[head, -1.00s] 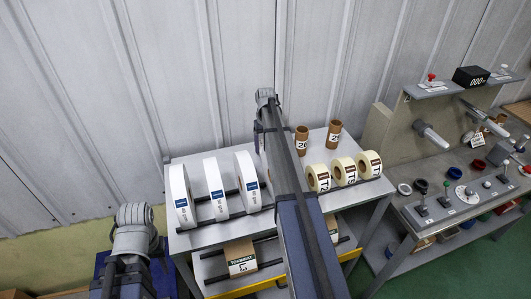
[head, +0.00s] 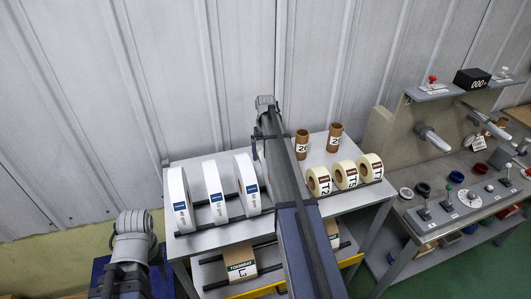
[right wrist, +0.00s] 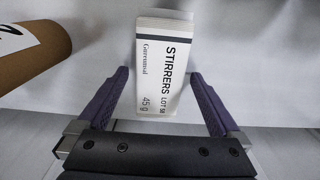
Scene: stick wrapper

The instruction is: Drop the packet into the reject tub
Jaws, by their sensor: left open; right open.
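The packet (right wrist: 164,68) is a pale box printed "STIRRERS LOT 58, 45 g". In the right wrist view it stands ahead of my right gripper (right wrist: 168,92), its lower part between the two purple fingers. The fingers are open, with a gap on each side of it. In the head view my right arm reaches over the shelf and hides the packet and most of that gripper. My left arm's wrist (head: 133,238) is at the lower left, away from the shelf. Its fingers are hard to make out, and nothing shows held there. I cannot pick out the reject tub.
The shelf unit (head: 205,243) holds white reels (head: 213,192) at left, labelled cream rolls (head: 345,174) at right and two brown cores (head: 302,145) behind. One core (right wrist: 28,50) is close left of my right gripper. A control bench (head: 440,218) stands at right.

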